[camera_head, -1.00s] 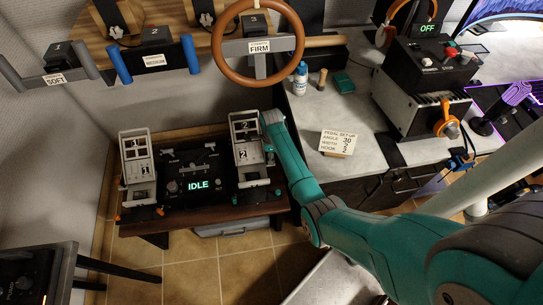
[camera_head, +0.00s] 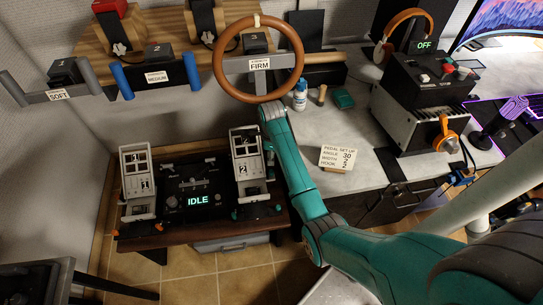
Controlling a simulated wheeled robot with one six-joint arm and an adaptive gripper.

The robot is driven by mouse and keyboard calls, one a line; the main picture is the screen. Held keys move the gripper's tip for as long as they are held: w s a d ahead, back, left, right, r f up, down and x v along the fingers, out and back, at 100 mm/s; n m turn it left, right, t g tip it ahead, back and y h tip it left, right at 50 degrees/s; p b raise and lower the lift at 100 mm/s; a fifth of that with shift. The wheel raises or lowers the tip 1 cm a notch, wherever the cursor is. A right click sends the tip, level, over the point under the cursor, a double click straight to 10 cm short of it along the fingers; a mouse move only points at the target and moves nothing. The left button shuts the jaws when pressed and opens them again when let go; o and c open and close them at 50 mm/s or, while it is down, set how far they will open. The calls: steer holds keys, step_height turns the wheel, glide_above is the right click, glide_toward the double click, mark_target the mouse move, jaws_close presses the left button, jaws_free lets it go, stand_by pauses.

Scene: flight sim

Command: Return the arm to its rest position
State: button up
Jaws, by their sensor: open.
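My teal arm (camera_head: 300,177) reaches from the lower right up toward the brown steering wheel (camera_head: 258,58). Its far end lies near the wheel's lower rim, beside the small bottle on the counter in the picture. My gripper cannot be made out; the end of the arm is hidden or too small to tell. The pedal unit (camera_head: 196,186) stands on a low dark wood stand left of the arm, with a white pedal on each side and a display reading "IDLE".
The grey counter (camera_head: 376,121) holds a pedal set-up card (camera_head: 338,158), a white bottle (camera_head: 300,95) and a control box (camera_head: 428,75) reading "OFF". Wheels labelled soft, medium and firm are on the back shelf. Tiled floor (camera_head: 205,266) shows in front of the stand.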

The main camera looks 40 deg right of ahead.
mark_target(268, 195)
stand_by(0.3)
